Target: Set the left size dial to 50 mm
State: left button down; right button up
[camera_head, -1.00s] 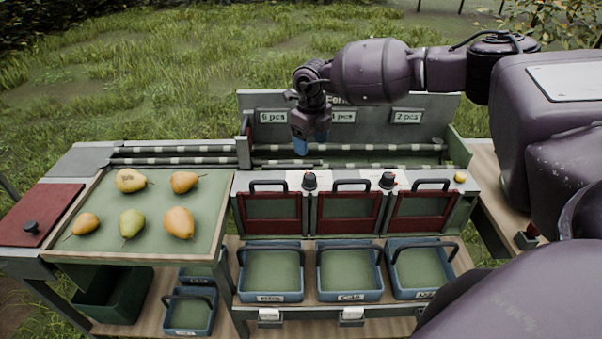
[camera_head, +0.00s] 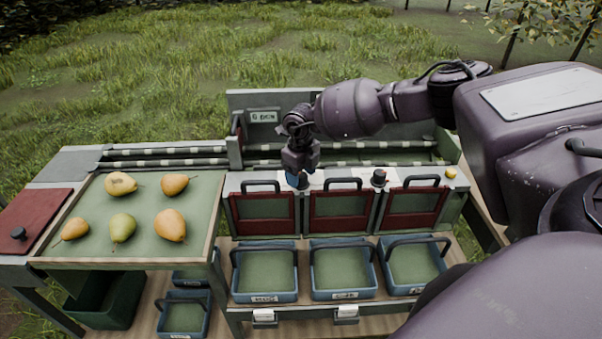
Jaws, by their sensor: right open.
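The left size dial stands on the grey ledge between the left and middle red-framed gates. It is hidden behind my right gripper (camera_head: 298,180) in this view. My right gripper points straight down over that spot, with its blue fingertips at or around the dial; I cannot tell whether they touch it. The gripper is open. The right size dial (camera_head: 379,177), a dark knob on a white scale plate, shows between the middle and right gates. The scale marks are too small to read. My left gripper is not in view.
Several pears lie on the green sorting tray (camera_head: 146,191) at left. Blue baskets (camera_head: 265,296) stand below the red-framed gates (camera_head: 263,212). A grey back panel (camera_head: 240,103) with a "6 pcs" label rises behind the ledge. A yellow button (camera_head: 450,172) sits at the ledge's right end.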

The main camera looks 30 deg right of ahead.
jog(key=c, duration=0.9)
jog(key=shift+n, duration=0.4)
jog(key=shift+c, duration=0.2)
jog(key=shift+n, duration=1)
jog(key=n+b, duration=0.1)
jog(key=n, duration=0.2)
jog(key=shift+f+n, duration=0.1)
jog(key=shift+n, duration=0.3)
jog(key=n+b, duration=0.1)
jog(key=n, duration=0.2)
jog(key=shift+n+b, duration=0.4)
jog(key=shift+n, duration=0.8)
